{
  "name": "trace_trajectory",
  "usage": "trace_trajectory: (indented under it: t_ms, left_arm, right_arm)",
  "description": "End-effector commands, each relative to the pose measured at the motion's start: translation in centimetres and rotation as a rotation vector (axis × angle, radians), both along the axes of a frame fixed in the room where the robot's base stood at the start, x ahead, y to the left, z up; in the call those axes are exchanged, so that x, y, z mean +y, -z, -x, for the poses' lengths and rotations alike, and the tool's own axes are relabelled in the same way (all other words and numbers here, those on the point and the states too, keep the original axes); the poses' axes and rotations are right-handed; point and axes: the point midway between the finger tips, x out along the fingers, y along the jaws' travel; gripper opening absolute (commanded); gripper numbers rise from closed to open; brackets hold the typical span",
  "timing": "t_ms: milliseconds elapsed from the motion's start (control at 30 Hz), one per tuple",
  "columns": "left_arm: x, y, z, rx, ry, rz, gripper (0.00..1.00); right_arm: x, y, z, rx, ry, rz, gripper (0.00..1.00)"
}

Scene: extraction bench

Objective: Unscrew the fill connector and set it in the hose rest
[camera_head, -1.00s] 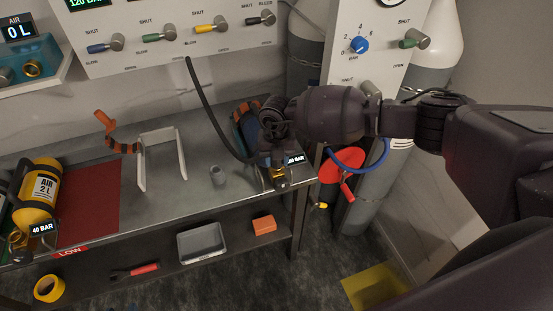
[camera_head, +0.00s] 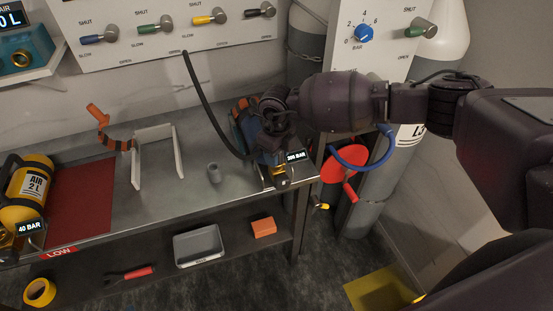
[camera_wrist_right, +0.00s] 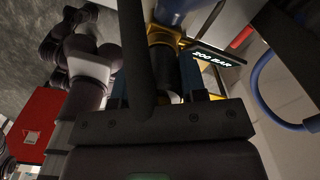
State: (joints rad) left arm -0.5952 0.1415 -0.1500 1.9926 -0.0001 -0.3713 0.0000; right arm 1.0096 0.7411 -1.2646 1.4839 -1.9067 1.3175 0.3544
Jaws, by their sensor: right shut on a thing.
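A blue cylinder with an orange band (camera_head: 240,128) stands at the right end of the bench, its display (camera_head: 295,156) reading 200 BAR. My right gripper (camera_head: 277,138) is at its valve end, and the wrist hides much of the contact. In the right wrist view, the fingers (camera_wrist_right: 158,88) are shut around the dark fill connector (camera_wrist_right: 165,62), close to brass-coloured valve parts. A black hose (camera_head: 206,100) runs from the wall panel down to it. My left gripper is out of view.
A blue hose (camera_head: 370,162) and tall gas cylinders stand right.

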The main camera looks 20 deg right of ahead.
Motion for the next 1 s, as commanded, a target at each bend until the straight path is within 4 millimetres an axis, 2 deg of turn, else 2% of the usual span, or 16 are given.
trace_trajectory:
  t_ms: [600,1000]
  left_arm:
    - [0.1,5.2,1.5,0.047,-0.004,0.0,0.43]
    - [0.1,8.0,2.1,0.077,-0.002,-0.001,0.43]
  right_arm:
    - [0.0,0.3,0.0,0.001,-0.681,0.0,0.1]
    - [0.0,0.3,0.0,0.002,-1.123,-0.001,0.1]
